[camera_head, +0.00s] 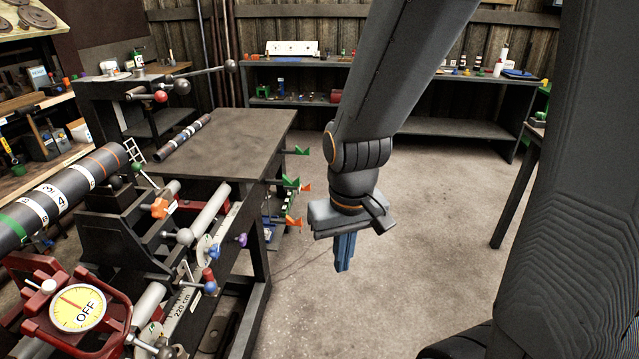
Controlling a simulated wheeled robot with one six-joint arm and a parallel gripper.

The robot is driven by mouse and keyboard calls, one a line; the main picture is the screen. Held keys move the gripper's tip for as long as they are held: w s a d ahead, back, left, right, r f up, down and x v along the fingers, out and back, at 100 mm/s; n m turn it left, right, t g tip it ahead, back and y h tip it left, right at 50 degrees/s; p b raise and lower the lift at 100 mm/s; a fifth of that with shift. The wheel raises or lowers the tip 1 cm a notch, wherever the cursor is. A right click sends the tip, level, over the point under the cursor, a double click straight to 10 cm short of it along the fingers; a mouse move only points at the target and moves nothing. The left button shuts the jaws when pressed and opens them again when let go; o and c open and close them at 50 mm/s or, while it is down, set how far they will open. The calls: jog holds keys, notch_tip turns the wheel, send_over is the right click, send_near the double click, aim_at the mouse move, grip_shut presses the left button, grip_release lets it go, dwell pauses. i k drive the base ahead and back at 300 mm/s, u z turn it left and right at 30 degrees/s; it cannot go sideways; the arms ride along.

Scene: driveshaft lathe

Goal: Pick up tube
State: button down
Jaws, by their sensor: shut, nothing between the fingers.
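A thin dark tube (183,138) with white bands lies at a slant on the dark tabletop (235,135), left of centre. A much thicker dark tube (82,177) with white, orange and green bands and printed numbers lies at the left edge, over the lathe. I cannot tell which tube the task means. My gripper (343,268) points down over open floor, right of the tabletop and apart from both tubes. Its blue fingers are together with nothing between them.
Green and orange hooks (291,186) stick out from the table's right side. A shelf bench (440,80) with small items stands at the back wall. The middle floor is clear.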

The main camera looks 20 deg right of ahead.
aim_at(21, 221)
jog(key=u, duration=1.6)
jog(key=k, duration=0.5)
jog(key=z, duration=1.55)
jog(key=i, duration=1.15)
jog(key=u, duration=1.5)
